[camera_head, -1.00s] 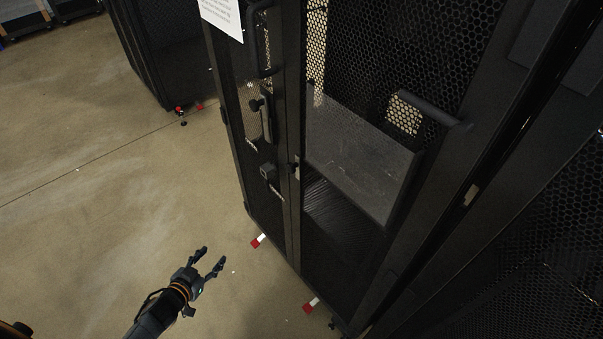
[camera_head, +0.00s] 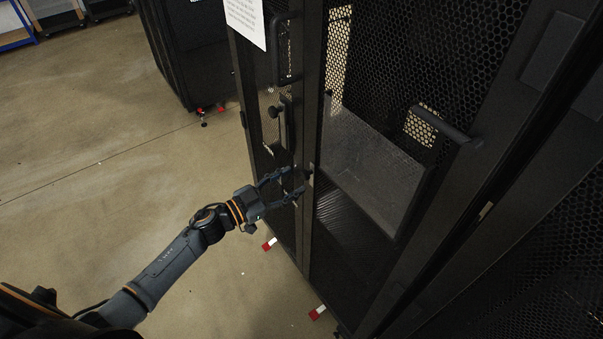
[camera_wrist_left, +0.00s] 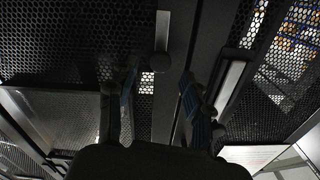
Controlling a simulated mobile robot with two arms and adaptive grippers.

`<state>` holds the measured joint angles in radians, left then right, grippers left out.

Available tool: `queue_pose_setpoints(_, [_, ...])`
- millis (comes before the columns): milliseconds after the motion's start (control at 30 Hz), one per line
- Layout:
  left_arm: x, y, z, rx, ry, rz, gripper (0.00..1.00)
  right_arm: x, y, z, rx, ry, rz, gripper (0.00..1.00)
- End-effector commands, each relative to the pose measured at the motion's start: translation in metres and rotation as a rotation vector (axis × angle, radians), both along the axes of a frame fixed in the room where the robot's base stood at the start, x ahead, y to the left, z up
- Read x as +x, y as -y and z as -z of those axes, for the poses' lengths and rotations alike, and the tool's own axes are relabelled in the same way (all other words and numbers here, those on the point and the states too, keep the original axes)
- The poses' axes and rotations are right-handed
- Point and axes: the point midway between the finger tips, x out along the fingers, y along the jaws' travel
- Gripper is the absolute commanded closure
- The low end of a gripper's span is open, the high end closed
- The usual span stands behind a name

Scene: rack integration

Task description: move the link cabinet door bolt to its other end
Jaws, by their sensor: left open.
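A small round dark knob (camera_head: 307,173), which looks like the bolt, sits by a pale metal plate on the cabinet's front frame. In the left wrist view the knob (camera_wrist_left: 160,62) shows just ahead of and between the fingertips, below a pale vertical strip (camera_wrist_left: 162,30). My left gripper (camera_head: 293,182) is open in front of the cabinet door (camera_head: 262,130), its two fingers pointing at the frame edge. In the left wrist view my left gripper (camera_wrist_left: 160,78) has its fingers apart with nothing held. Whether a fingertip touches the knob cannot be told. My right gripper is not in view.
A dark handle with a knob (camera_head: 274,112) and a taller handle (camera_head: 285,50) stand out from the door above my gripper. A paper sheet (camera_head: 246,20) hangs higher. Another bar handle (camera_head: 441,125) juts out on the right.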

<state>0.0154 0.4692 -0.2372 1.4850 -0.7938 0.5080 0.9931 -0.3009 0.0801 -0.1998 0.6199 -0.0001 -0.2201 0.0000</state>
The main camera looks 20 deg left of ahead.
Motion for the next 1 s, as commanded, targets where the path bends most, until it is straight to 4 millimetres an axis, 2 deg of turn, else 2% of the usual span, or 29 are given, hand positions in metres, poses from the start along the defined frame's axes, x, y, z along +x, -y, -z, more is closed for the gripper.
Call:
queue_pose_setpoints(100, [0.017, 0.013, -0.002, -0.002, 0.001, -0.001, 0.50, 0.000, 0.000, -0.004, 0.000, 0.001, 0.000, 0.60])
queue_pose_setpoints(233, [0.027, 0.021, -0.001, -0.002, 0.000, -0.001, 0.50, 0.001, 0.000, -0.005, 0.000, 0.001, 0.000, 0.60])
queue_pose_setpoints(633, [0.032, 0.025, 0.001, 0.000, -0.001, 0.000, 0.50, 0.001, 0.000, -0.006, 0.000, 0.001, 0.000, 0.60])
queue_pose_setpoints(867, [0.032, 0.025, 0.001, 0.000, -0.001, 0.000, 0.97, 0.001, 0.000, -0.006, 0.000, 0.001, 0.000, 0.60])
queue_pose_setpoints(900, [0.032, 0.025, 0.001, 0.000, -0.001, 0.000, 1.00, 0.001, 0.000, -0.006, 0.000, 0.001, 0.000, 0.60])
queue_pose_setpoints(1000, [0.032, 0.025, 0.001, 0.001, -0.001, 0.000, 1.00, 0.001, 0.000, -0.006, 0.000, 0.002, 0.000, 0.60])
